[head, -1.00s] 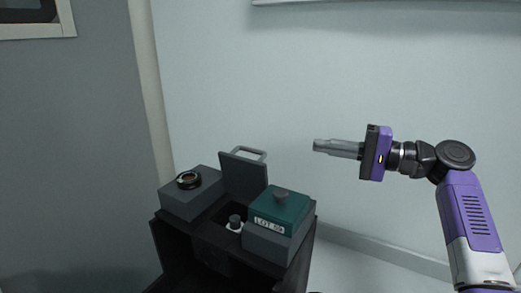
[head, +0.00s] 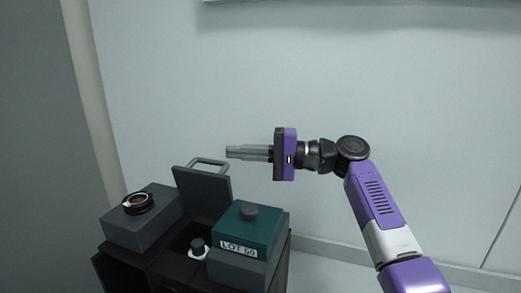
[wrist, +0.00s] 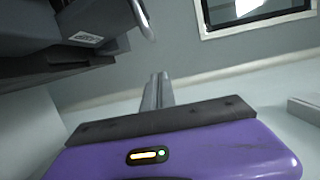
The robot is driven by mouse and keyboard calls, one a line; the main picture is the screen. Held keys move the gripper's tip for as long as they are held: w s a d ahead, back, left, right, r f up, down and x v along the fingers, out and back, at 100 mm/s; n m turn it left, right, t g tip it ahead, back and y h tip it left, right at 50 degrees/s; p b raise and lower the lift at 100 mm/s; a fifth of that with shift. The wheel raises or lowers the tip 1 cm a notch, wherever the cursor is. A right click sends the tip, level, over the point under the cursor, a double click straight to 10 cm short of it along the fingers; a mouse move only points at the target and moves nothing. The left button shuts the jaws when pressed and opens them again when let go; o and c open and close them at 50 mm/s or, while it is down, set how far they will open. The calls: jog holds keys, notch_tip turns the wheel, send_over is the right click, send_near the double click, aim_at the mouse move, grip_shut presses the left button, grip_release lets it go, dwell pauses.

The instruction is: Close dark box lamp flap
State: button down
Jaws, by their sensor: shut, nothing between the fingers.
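The flap (head: 202,192) is a dark grey panel standing upright at the back of the dark box between two blocks, with a grey loop handle (head: 207,162) on its far side. Below it, the opening shows a small dark knob on a white base (head: 198,248). My gripper (head: 228,152) is shut and empty, pointing left, a little above and right of the flap and close to the handle in the head view; I see no contact. In the wrist view my fingers (wrist: 157,88) are together, and the handle (wrist: 143,20) shows at the upper middle, apart from them.
A teal block (head: 247,230) with a knob and a "LOT" label sits on a grey block to the right. The space right of the box is open before the wall.

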aim_at(206, 177)
jog(key=shift+s+a+p, duration=0.35)
jog(key=shift+s+a, duration=0.25)
jog(key=shift+s, duration=0.35)
jog(key=shift+s+a+p, duration=0.3)
jog(key=shift+s+a, duration=0.25)
jog(key=shift+s, duration=0.35)
jog(key=shift+s+r, duration=0.1)
